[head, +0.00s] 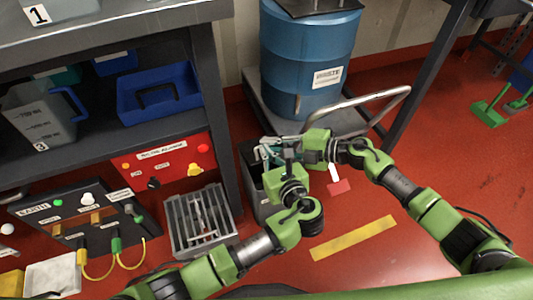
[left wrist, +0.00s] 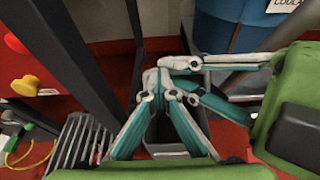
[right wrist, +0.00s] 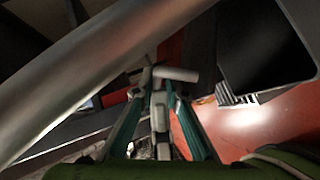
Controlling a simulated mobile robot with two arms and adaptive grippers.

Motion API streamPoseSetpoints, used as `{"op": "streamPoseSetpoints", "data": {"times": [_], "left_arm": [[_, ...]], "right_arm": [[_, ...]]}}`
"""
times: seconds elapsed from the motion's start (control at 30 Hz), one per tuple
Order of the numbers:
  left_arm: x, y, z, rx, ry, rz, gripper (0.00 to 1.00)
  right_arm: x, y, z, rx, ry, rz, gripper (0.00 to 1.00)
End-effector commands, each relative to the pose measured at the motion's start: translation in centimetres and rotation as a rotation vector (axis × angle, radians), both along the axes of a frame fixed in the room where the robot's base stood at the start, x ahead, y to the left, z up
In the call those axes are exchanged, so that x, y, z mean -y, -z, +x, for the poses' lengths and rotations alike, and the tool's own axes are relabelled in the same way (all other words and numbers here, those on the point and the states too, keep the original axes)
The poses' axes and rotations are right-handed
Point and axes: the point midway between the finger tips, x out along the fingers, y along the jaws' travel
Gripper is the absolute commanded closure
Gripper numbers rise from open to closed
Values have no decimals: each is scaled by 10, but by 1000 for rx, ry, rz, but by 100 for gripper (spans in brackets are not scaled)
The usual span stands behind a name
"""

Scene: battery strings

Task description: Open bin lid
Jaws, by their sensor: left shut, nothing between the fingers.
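A dark grey bin (head: 264,205) stands on the floor beside the bench leg, under my grippers. In the left wrist view the bin (left wrist: 168,150) shows a light rim and dark inside. I cannot make out clearly where its lid is. My left gripper (head: 268,153) is shut and empty above the bin; its teal fingers converge in the left wrist view (left wrist: 152,78). My right gripper (right wrist: 156,85) comes from the right, its tips close to the left ones. A grey rod-like piece (right wrist: 176,74) is at its fingertips; whether it is gripped is unclear.
A blue waste barrel (head: 305,60) stands on a cart (head: 345,120) behind the grippers. The dark bench leg (head: 215,110) is just left of the bin. A metal basket (head: 200,220) and a red panel (head: 165,168) are farther left.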

Motion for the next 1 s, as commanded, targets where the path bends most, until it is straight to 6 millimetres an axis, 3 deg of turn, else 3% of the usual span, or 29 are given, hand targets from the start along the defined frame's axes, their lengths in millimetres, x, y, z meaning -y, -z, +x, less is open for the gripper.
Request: {"op": "streamPoseSetpoints", "data": {"times": [0.37,0.8,1.0], "left_arm": [[-2,-4,3,11,-3,2,100],[-4,0,2,4,-6,4,100],[-4,1,2,0,-7,6,100]], "right_arm": [[3,7,-7,-11,-8,-9,86],[57,-14,-29,-6,-2,-7,86],[68,-22,-33,-3,-1,2,86]]}}
